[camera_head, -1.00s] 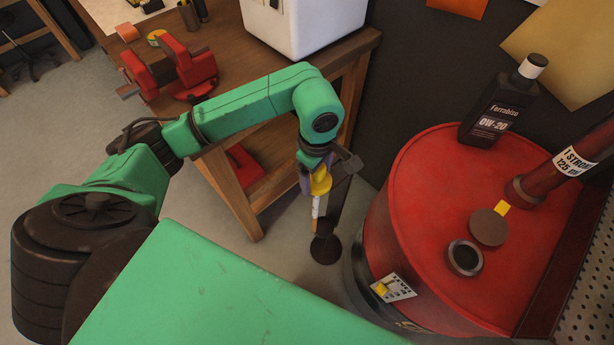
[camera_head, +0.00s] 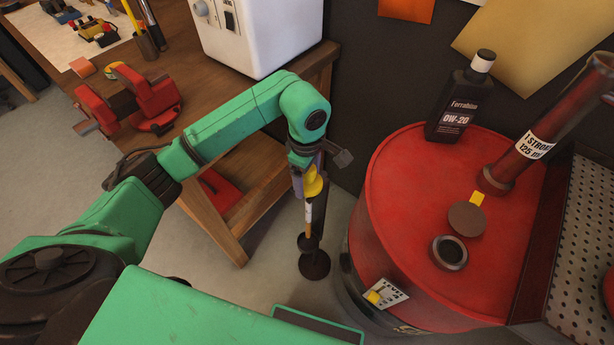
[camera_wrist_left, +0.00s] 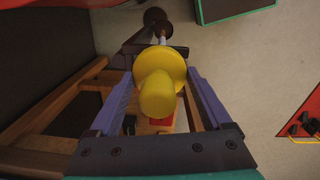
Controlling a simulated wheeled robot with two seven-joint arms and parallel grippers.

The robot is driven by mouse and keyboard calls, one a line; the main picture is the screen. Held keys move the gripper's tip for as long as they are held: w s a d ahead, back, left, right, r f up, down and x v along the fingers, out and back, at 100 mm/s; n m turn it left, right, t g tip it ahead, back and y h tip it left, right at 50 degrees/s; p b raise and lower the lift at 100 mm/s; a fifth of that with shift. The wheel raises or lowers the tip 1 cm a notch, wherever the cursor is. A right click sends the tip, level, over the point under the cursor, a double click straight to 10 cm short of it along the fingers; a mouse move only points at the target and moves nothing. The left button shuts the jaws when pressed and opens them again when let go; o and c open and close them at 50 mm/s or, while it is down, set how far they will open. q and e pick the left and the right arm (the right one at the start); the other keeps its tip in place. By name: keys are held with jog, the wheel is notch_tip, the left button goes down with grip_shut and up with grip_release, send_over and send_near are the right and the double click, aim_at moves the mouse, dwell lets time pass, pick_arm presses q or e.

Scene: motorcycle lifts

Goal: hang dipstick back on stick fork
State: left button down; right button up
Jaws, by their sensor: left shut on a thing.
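The dipstick has a yellow handle (camera_head: 314,184) with a wide flange and a thin pale stick below it. My left gripper (camera_head: 308,176) points down near the middle of the head view, shut on the handle; the dipstick hangs roughly upright. In the left wrist view, the yellow handle (camera_wrist_left: 158,92) sits between the purple fingers. A dark stand (camera_head: 314,265), apparently the stick fork, has a round floor base and a post close to the stick. Its dark crossbar (camera_wrist_left: 174,48) shows near the flange in the wrist view. I cannot tell whether they touch. My right gripper is out of view.
A red drum (camera_head: 410,190) stands right of the stand, with a black oil bottle (camera_head: 460,100) and a red cylinder (camera_head: 530,150) on top. A wooden bench (camera_head: 235,160) with a red vise (camera_head: 150,98) is at the left. Floor shows around the stand.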

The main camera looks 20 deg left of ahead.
pick_arm(q)
grip_release()
jog(key=shift+r, duration=0.1)
